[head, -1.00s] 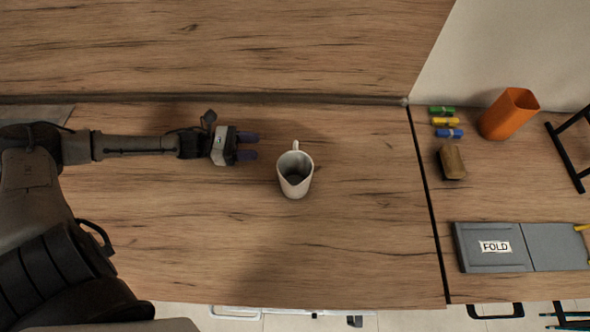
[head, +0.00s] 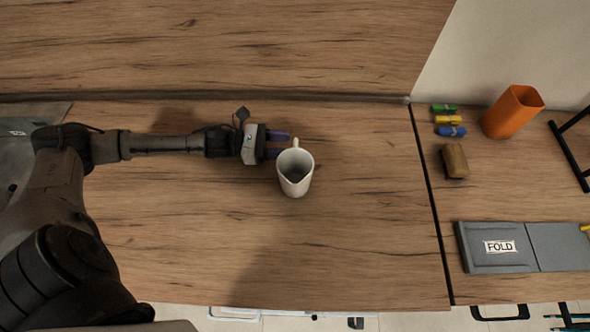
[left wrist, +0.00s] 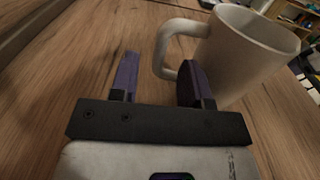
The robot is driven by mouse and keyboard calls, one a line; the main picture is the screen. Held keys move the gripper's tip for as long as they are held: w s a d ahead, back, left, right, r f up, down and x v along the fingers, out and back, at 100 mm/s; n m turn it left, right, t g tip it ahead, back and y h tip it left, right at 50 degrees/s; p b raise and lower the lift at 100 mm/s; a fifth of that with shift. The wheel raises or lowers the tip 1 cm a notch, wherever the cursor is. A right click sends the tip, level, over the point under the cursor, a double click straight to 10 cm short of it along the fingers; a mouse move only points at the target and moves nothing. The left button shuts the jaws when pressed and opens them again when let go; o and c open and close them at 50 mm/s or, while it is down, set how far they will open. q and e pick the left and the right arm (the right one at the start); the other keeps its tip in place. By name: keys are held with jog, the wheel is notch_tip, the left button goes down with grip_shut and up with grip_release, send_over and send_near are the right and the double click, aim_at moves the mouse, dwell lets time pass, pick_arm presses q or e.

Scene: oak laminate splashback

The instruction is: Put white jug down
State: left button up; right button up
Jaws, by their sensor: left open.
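The white jug (head: 295,174) stands upright on the wooden counter (head: 340,240), its handle toward the back and its spout toward the front. My left gripper (head: 279,145) is open just left of the handle, with its purple fingers pointing right. In the left wrist view the jug (left wrist: 241,55) is at the upper right, with its handle reaching left. The right finger of my left gripper (left wrist: 158,82) overlaps the lower part of the handle in the picture; I cannot tell whether they touch. My right gripper is not in view.
On the right counter are an orange cup (head: 512,112), several coloured rolls (head: 449,120), a brown block (head: 454,161) and a grey folding board (head: 497,262) marked FOLD. The splashback (head: 220,45) runs along the back. The counter in front of the jug is clear.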

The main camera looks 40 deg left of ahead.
aim_at(296, 145)
pick_arm(q)
jog(key=shift+x, duration=2)
jog(key=shift+r, duration=0.1)
grip_shut()
